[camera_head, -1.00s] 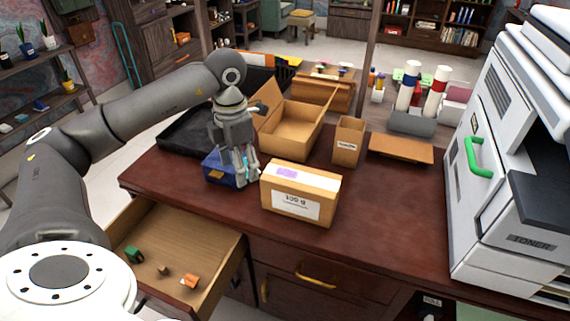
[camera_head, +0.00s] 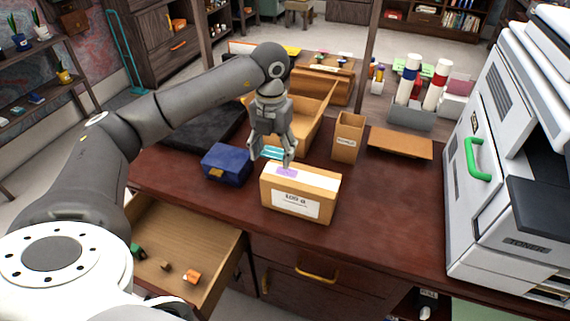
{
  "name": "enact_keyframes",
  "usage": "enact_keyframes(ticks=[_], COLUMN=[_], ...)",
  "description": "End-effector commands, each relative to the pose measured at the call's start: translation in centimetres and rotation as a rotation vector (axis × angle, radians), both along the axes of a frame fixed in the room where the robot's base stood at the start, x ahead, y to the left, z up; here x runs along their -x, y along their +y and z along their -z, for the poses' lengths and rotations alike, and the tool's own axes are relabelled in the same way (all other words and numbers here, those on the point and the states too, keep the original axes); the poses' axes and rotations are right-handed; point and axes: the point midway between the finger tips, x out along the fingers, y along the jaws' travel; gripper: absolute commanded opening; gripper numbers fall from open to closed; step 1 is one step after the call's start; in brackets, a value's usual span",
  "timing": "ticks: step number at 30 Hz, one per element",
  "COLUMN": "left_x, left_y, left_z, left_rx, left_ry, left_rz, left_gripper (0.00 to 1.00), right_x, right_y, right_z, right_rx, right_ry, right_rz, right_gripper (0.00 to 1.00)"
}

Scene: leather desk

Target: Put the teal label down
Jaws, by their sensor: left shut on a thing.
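My left gripper (camera_head: 279,157) is shut on the teal label (camera_head: 270,153), a thin flat strip. It holds the label above the back of the closed cardboard box (camera_head: 326,182); I cannot tell whether the label touches the box. The box has a purple patch (camera_head: 287,172) and a pale strip on its top, and a white printed label (camera_head: 295,204) on its front. The gripper fingers hide part of the teal label. My right gripper is not in view.
A blue box (camera_head: 227,164) stands left of the carton. An open carton (camera_head: 315,120) is behind it, and a small open box (camera_head: 347,136) and a brown flat board (camera_head: 400,144) lie to the right. An open drawer (camera_head: 190,240) juts out below the desk; a printer (camera_head: 500,180) stands at right.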

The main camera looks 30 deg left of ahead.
Motion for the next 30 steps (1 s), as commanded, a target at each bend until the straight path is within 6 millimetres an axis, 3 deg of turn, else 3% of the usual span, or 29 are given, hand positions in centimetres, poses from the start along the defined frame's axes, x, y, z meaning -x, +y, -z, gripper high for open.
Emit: enact_keyframes(ticks=[11, 18, 29, 30], left_x=[-1.8, -1.8, -1.9, -1.9], left_y=[-2.4, -2.3, -2.3, -2.3], left_z=[3.5, 6.4, 7.0, 6.8], left_rx=[0.001, 0.0, 0.001, 0.001], left_ry=[0.002, 0.0, -0.002, -0.002], left_rz=[0.001, -0.001, 0.0, 0.0], left_gripper=[0.54, 0.54, 0.54, 0.65], right_x=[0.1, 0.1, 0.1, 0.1], right_y=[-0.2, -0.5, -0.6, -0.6], right_z=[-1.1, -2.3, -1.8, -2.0], right_rx=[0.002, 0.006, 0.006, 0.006], right_ry=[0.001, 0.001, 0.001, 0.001], right_rz=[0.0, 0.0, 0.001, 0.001], right_gripper=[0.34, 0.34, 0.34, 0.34])
